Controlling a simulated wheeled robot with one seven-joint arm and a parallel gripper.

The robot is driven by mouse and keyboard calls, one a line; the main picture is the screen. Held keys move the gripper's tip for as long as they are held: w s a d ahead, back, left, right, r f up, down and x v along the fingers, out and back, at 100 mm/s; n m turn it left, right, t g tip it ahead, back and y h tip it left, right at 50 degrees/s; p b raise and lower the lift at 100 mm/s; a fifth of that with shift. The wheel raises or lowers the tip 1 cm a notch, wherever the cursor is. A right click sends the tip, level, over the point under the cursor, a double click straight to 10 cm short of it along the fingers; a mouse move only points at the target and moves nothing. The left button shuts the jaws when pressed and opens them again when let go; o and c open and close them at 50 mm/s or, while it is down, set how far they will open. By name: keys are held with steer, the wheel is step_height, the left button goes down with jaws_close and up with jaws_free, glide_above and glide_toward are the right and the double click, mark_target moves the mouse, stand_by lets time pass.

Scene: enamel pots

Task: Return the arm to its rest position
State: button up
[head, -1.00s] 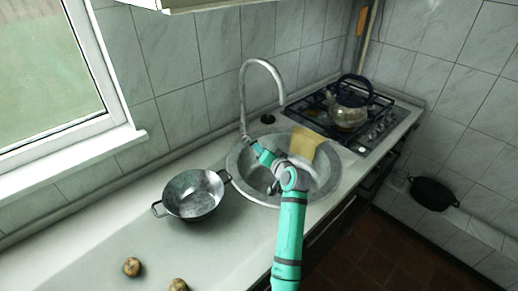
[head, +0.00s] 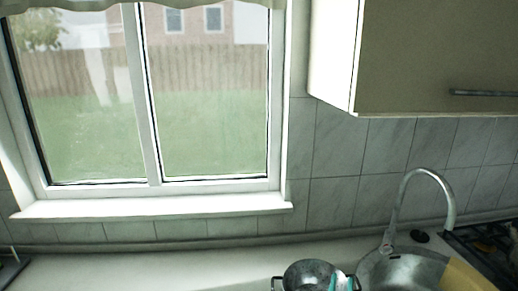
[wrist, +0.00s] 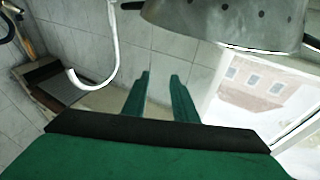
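My gripper (wrist: 160,75) shows in the wrist view with its two green fingers apart and nothing between them. In the head view only a small teal part of my arm shows at the bottom edge, in front of the grey metal two-handled pot (head: 303,272). The pot also fills the top of the wrist view (wrist: 230,22), where small holes show in its side. I cannot tell how far the fingers are from it. The rest of my arm is out of the head view.
The sink (head: 400,272) with its curved tap (head: 449,205) is at the lower right, with a yellow cloth (head: 465,277) at its edge. The stove (head: 487,240) is at the right edge. A wall cabinet (head: 430,60) hangs above. The counter (head: 150,270) below the window looks clear.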

steer(key=s+a+t, duration=0.1)
steer(key=s+a, duration=0.3)
steer(key=s, duration=0.4)
steer(key=s+a+t, duration=0.1)
steer(key=s+a, duration=0.3)
steer(key=s, duration=0.5)
steer(key=s+a+f+n+g+y, duration=0.2)
steer(key=s+a+f, duration=0.5)
steer(key=s, duration=0.4)
steer(key=s+a+f+n+g+y, duration=0.2)
steer(key=s+a+f+g+y, duration=0.2)
steer(key=s+a+f, duration=0.4)
steer(key=s+y, duration=0.1)
steer(key=s, duration=0.3)
steer(key=shift+s+f+n, duration=0.25)
steer(key=shift+f+n, duration=0.15)
